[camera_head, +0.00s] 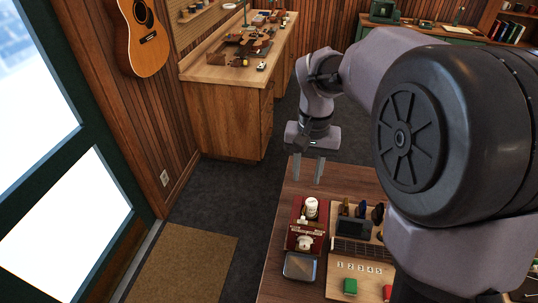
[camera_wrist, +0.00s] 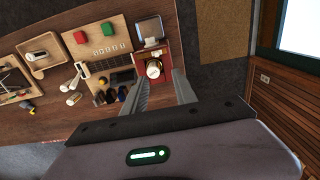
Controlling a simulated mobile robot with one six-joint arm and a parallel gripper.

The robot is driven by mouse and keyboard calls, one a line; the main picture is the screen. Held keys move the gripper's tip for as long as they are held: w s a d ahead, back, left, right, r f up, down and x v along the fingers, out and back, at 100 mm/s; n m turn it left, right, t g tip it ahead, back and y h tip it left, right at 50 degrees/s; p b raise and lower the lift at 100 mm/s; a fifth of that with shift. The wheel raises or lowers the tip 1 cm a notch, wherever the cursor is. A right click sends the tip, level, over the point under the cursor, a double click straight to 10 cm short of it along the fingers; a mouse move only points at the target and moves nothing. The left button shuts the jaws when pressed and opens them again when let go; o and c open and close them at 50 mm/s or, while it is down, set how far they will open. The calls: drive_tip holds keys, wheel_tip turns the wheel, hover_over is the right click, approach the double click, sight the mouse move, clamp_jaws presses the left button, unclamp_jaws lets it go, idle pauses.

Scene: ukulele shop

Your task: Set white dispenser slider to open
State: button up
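A red dispenser unit (camera_head: 294,225) stands at the left edge of the wooden table. A white jar-like part (camera_head: 311,207) sits at its back and a white rounded part (camera_head: 304,242) at its front. I cannot tell which white part is the slider, or how it is set. In the wrist view the red unit (camera_wrist: 140,70) and a white round part (camera_wrist: 154,69) show just beyond my fingertips. My gripper (camera_head: 306,181) is open and empty, pointing down above and behind the unit. It also shows in the wrist view (camera_wrist: 163,75), apart from the unit.
A metal tray (camera_head: 300,267) lies in front of the unit. To its right are a dark box with picks (camera_head: 353,227) and a numbered wooden board (camera_head: 342,286) with a green block (camera_head: 350,286) and a red block (camera_head: 387,292). A workbench (camera_head: 222,73) stands behind.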

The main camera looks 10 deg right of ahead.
drive_tip(key=b, duration=0.1)
hover_over(303, 217)
wheel_tip(303, 217, down, 5)
wheel_tip(303, 217, down, 11)
drive_tip(key=shift+b, duration=0.9)
drive_tip(key=shift+f, duration=0.55)
clamp_jaws()
